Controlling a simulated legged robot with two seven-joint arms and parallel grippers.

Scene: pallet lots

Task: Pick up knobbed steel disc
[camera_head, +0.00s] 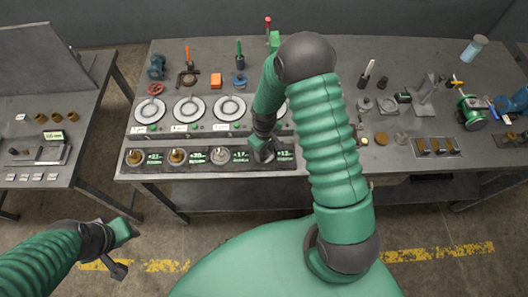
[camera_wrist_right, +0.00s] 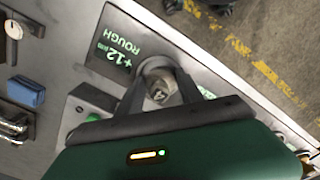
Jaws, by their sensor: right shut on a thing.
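A knobbed steel disc (camera_wrist_right: 155,66) sits at the label reading +12 ROUGH, at the right end of the dark tray (camera_head: 203,169). In the right wrist view the fingers of my right gripper (camera_wrist_right: 161,86) are on either side of its knob, shut on it. In the head view my right gripper (camera_head: 264,150) is over this spot and mostly hides the disc. Another steel disc (camera_head: 221,155) and two brass-coloured discs (camera_head: 177,156) lie further left in the tray. My left gripper (camera_head: 122,250) is open and empty over the floor at lower left.
Several round white-rimmed plates (camera_head: 190,109) stand in a row behind the tray. An orange block (camera_head: 216,80), a red handwheel (camera_head: 155,89) and a blue valve (camera_head: 157,67) are further back. Metal fixtures and a green machine (camera_head: 471,111) occupy the right side. A separate table (camera_head: 40,105) stands left.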

